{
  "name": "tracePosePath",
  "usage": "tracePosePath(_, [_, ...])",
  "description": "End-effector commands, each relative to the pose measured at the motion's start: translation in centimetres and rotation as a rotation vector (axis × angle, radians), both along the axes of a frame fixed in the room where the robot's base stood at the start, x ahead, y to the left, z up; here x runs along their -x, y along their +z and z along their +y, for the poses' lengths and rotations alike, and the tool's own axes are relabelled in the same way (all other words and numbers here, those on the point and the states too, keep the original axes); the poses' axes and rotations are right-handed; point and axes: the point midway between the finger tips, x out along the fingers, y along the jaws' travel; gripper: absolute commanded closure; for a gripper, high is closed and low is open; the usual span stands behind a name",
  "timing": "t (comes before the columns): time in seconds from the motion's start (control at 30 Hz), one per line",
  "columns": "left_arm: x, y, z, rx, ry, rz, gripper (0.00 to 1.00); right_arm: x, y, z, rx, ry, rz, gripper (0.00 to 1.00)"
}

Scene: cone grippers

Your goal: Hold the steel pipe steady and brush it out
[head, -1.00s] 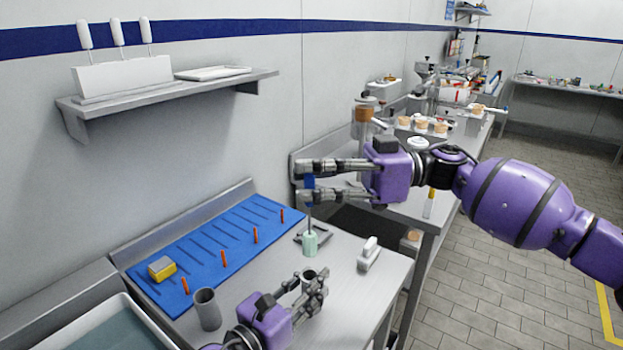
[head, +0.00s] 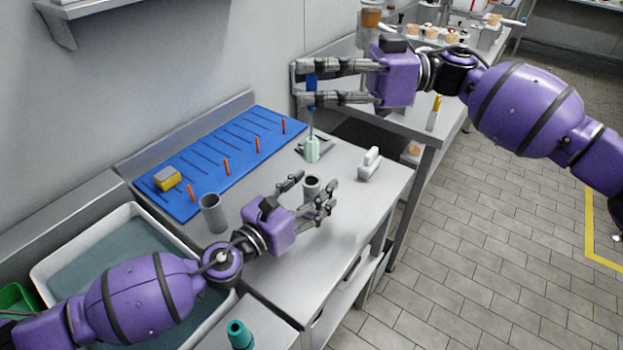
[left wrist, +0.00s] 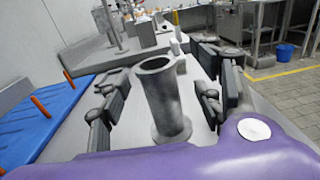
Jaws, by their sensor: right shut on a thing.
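A grey steel pipe (head: 312,187) stands upright on the steel table. It also shows in the left wrist view (left wrist: 162,100), with its open mouth up. My left gripper (head: 308,193) is open around it, fingers on either side with gaps to the pipe. My right gripper (head: 311,83) is shut on the blue handle of a brush (head: 311,92). The brush hangs upright, with a thin stem down to a pale green head (head: 312,150) above or at a dark grey stand (head: 326,145). I cannot tell whether the head touches the stand.
Another grey tube (head: 213,214) stands left of my left gripper. Behind it lies a blue mat (head: 213,158) with orange pegs and a yellow-grey sponge (head: 167,178). A white block brush (head: 370,164) is near the right edge. A water-filled tray (head: 60,243) is at left.

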Motion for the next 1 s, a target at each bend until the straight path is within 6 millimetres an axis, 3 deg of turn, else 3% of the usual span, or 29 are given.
tracePosePath(0.47, [0.0,0.01,0.0,0.0,0.0,0.0,0.38,0.0,0.02,0.0,0.0,0.0,0.0,1.0])
tracePosePath(0.67, [0.0,0.01,0.0,0.0,0.0,0.0,0.16,0.0,0.02,0.0,0.0,0.0,0.0,1.0])
tracePosePath(1.0, [0.08,-0.01,0.06,0.0,0.0,0.0,0.16,0.0,0.02,0.0,0.0,0.0,0.0,1.0])
